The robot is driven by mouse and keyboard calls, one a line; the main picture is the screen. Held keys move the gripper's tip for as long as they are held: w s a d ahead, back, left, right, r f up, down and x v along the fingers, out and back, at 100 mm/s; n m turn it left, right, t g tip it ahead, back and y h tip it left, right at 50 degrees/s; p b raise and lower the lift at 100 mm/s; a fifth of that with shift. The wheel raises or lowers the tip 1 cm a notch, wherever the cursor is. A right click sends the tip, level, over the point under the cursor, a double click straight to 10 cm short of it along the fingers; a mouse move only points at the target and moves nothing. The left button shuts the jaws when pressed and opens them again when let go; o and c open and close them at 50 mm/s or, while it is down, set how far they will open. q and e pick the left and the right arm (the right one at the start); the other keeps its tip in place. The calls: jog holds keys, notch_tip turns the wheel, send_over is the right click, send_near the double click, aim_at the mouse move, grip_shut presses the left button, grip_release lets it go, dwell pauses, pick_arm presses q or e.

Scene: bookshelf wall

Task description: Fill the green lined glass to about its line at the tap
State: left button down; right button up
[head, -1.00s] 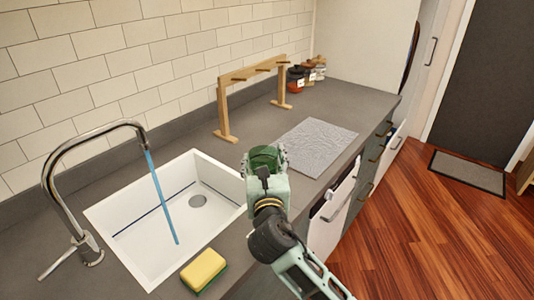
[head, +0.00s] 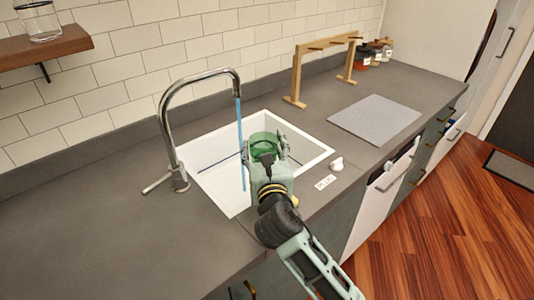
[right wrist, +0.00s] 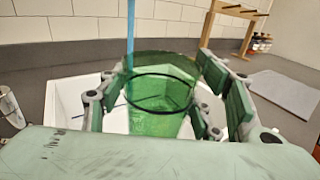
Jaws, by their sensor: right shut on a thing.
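The green glass (head: 263,143) is upright in my right gripper (head: 268,152), over the front right part of the sink. In the right wrist view the glass (right wrist: 158,122) stands between the gripper's fingers (right wrist: 165,105), and a dark ring runs around it below the rim. The tap (head: 172,130) is running. Its blue water stream (head: 240,125) comes down left of the glass in the head view and reaches down into the sink, beside the glass. I cannot make out any water in the glass. My left gripper is not in view.
The white sink (head: 205,160) is set into the grey counter (head: 110,215). A white knob (head: 336,163) and a small label (head: 325,182) are right of my gripper. A wooden rack (head: 297,75), a grey mat (head: 375,118) and jars (head: 365,58) stand farther right. A clear glass (head: 38,22) is on a wall shelf (head: 50,48).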

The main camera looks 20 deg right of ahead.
jog(key=w+b, duration=0.1)
jog(key=w, duration=0.1)
jog(key=w+b, duration=0.1)
jog(key=w, duration=0.1)
jog(key=w+a+b, duration=0.1)
jog(key=w, duration=0.1)
jog(key=shift+f, duration=0.2)
jog(key=w+a+b, duration=0.1)
jog(key=w, duration=0.7)
jog(key=shift+w+a+f, duration=0.15)
jog(key=shift+w+f, duration=0.2)
jog(key=shift+f, duration=0.1)
jog(key=s+d+p, duration=0.1)
jog(key=s+p, duration=0.4)
jog(key=s, duration=0.2)
dwell(0.4)
dwell(0.5)
